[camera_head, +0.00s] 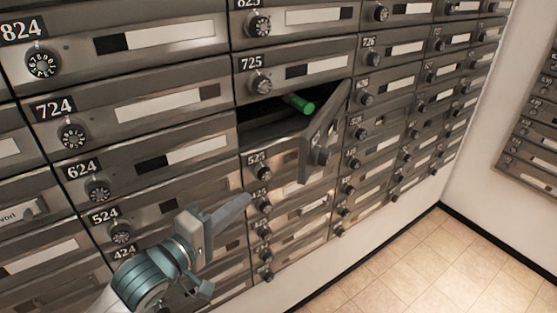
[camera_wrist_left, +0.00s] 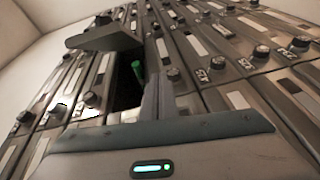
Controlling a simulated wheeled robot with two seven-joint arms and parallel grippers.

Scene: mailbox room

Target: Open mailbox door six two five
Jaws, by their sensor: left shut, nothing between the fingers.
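The mailbox door (camera_head: 324,137) between 725 and 525 stands swung open to the right, its dial facing out. Its own number cannot be read. The dark compartment (camera_head: 270,128) behind it is exposed, and a green cylinder (camera_head: 302,104) lies inside. In the left wrist view the open door (camera_wrist_left: 105,38) sticks out at upper left, with the green cylinder (camera_wrist_left: 138,72) in the opening. My left gripper (camera_head: 240,207) is shut and empty, below and left of the open door and apart from it, in front of the lower boxes. My right gripper is not in view.
Closed mailboxes with dials surround the opening, including 725 (camera_head: 290,73) above and 624 (camera_head: 150,165) to the left. A white wall and tiled floor (camera_head: 420,260) lie to the right. Another mailbox bank (camera_head: 530,130) stands at the right edge.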

